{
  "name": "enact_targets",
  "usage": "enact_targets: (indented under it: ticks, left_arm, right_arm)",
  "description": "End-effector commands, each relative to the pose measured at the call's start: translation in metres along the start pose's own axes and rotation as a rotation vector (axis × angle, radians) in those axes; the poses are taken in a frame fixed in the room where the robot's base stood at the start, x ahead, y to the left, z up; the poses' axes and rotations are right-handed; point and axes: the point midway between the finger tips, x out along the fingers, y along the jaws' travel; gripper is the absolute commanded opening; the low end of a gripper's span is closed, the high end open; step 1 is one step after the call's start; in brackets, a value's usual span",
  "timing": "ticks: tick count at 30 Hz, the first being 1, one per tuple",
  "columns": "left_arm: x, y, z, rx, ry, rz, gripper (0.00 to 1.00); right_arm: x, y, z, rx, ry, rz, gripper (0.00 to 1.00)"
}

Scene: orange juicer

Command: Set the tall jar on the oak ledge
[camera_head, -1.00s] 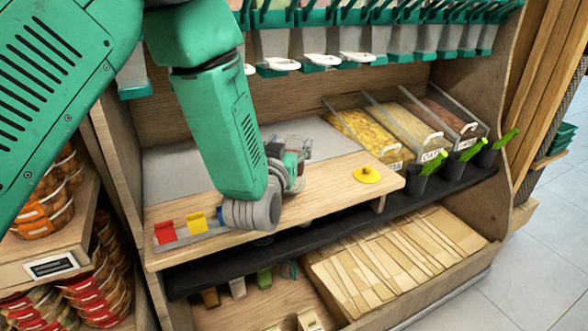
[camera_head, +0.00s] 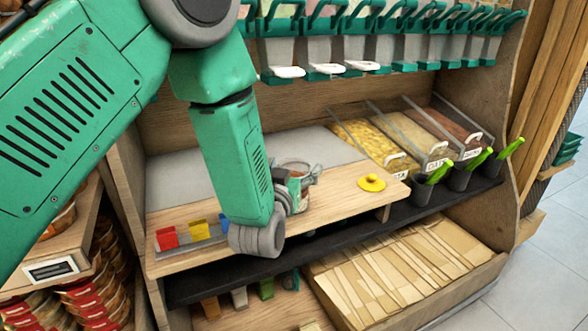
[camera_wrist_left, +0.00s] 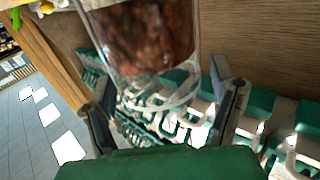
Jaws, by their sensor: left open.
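A clear jar (camera_head: 296,171) with brown contents and a pale label stands upright at the oak ledge (camera_head: 345,192), partly hidden by my left forearm. In the left wrist view, the jar (camera_wrist_left: 150,35) shows at the top with its glass rim between the spread fingers. My left gripper (camera_wrist_left: 160,88) is open; in the head view the arm and wrist mostly hide it beside the jar. I cannot tell whether a finger touches the glass. My right gripper is in neither view.
A yellow lid (camera_head: 371,183) lies on the ledge right of the jar. Red (camera_head: 167,238), yellow and blue pieces sit at its left end. Bulk bins (camera_head: 385,150) stand behind at right, and dispensers (camera_head: 340,45) hang above. The ledge is clear around the lid.

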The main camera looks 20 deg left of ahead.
Motion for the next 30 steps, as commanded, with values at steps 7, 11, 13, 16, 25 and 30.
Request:
enact_targets:
  ticks: [7, 11, 13, 16, 25, 30]
  left_arm:
    - [-0.020, 0.001, -0.002, 0.002, -0.004, 0.002, 0.79]
    - [-0.048, 0.000, -0.002, 0.002, -0.006, 0.002, 0.79]
    - [-0.063, 0.001, -0.002, 0.002, -0.005, 0.002, 0.79]
    - [-0.084, 0.001, -0.002, 0.002, -0.006, 0.002, 0.79]
    - [-0.118, 0.000, -0.001, 0.000, -0.002, 0.001, 0.79]
    - [-0.120, 0.000, -0.001, 0.000, -0.001, 0.000, 0.79]
  right_arm:
    - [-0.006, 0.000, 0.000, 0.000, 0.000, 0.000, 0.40]
    - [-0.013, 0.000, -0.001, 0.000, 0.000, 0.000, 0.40]
    - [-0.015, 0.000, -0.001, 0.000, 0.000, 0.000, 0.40]
    - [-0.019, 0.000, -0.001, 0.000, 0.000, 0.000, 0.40]
    - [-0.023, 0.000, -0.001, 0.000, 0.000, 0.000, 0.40]
    - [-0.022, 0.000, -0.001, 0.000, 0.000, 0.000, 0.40]
